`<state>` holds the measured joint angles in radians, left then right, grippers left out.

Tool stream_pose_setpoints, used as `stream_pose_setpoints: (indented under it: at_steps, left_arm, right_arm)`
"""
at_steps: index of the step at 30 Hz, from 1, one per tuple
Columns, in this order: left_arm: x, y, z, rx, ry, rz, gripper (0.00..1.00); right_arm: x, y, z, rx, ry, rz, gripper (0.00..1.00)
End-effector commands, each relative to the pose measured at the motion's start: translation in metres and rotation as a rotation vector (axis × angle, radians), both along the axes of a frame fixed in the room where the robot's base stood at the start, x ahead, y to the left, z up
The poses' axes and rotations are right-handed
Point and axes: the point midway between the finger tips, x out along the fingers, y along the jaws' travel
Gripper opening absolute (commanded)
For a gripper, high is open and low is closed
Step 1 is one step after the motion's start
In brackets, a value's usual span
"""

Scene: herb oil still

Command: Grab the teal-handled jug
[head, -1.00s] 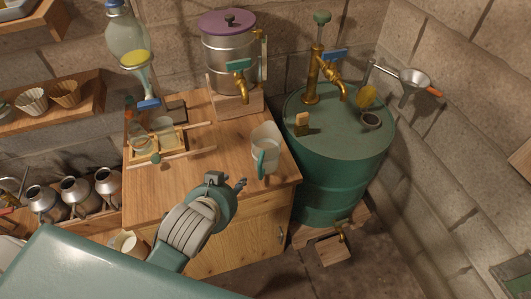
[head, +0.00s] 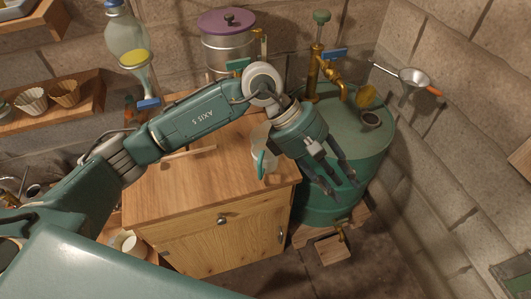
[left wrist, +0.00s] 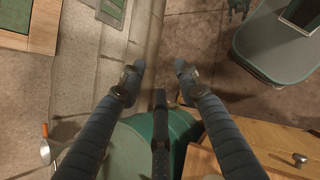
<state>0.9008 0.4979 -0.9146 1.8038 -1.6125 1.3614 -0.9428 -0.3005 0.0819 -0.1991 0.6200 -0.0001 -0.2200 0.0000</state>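The clear jug with the teal handle (head: 261,163) stands upright on the wooden cabinet top near its right edge. My left arm and wrist hide part of its body. My left gripper (head: 343,185) is to the right of the jug, in front of the green barrel, with its fingers pointing down and to the right. The left wrist view shows its fingers (left wrist: 159,68) spread apart with nothing between them. I cannot make out the jug in that view.
The green barrel (head: 362,170) with brass pump stands right of the cabinet (head: 205,185). A metal pot with a purple lid (head: 228,22) is behind the jug. A glass vessel (head: 127,40) hangs at back left. A funnel (head: 413,77) is on the right wall. The cabinet's front top is clear.

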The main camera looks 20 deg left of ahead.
Motion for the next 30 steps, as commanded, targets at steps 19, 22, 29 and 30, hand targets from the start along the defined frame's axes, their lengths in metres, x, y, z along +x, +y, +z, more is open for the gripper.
stream_pose_setpoints:
  at_steps: [19, 22, 29, 30]
  left_arm:
    - [0.068, 0.200, -0.057, 0.740, -0.164, -0.094, 0.33]
    - [0.069, 0.199, -0.067, 0.740, -0.168, -0.093, 0.33]
    - [0.067, 0.198, -0.091, 0.738, -0.163, -0.095, 0.33]
    - [0.067, 0.198, -0.097, 0.738, -0.164, -0.095, 0.33]
  right_arm:
    - [0.001, 0.002, 0.014, 0.002, -0.001, 0.000, 0.41]
    - [0.001, 0.002, 0.015, 0.002, -0.001, 0.000, 0.41]
    - [0.001, 0.004, 0.023, 0.004, -0.001, -0.001, 0.41]
    - [0.001, 0.003, 0.025, 0.004, -0.001, -0.001, 0.41]
